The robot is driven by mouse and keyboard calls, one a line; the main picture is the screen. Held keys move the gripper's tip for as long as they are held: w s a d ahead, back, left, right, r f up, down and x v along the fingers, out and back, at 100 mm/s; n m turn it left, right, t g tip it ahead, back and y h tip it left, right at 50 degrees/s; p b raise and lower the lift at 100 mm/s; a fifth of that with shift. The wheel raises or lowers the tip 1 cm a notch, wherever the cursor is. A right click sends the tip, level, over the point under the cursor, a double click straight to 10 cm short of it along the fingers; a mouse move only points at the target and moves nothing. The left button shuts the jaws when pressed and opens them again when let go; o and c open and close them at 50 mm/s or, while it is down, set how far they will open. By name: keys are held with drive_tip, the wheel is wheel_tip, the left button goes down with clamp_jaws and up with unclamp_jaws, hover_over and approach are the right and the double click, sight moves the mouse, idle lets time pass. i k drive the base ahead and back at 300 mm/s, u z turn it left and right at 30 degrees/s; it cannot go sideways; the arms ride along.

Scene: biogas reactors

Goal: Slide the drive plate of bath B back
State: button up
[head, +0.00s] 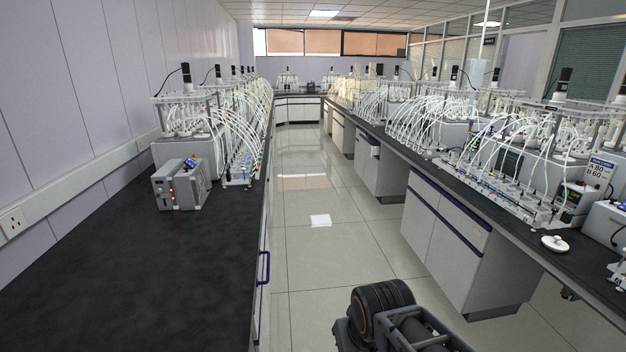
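Grey water baths with bottles, white tubes and black-topped stirrer motors stand on both benches. One bath (172,153) is on the left bench, and another bath (442,134) is on the right bench. A sign (599,171) at the right seems to read "A 80" and "B 60". I cannot tell which bath is B. Pale plates carry the motors above the baths, but I cannot single out the drive plate of bath B. Part of my arm shows at the bottom centre, over the floor. My gripper is not seen.
The left bench top (140,265) is bare at the front, with a grey control box (180,187) farther back. A small white round object (555,244) lies near the right bench's edge.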

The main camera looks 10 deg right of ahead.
sight(559, 95)
drive_tip(key=z, duration=0.35)
drive_tip(key=i, duration=1.8)
drive_tip(key=z, duration=1.3)
drive_tip(key=i, duration=2)
drive_tip(key=z, duration=0.95)
drive_tip(key=i, duration=0.4)
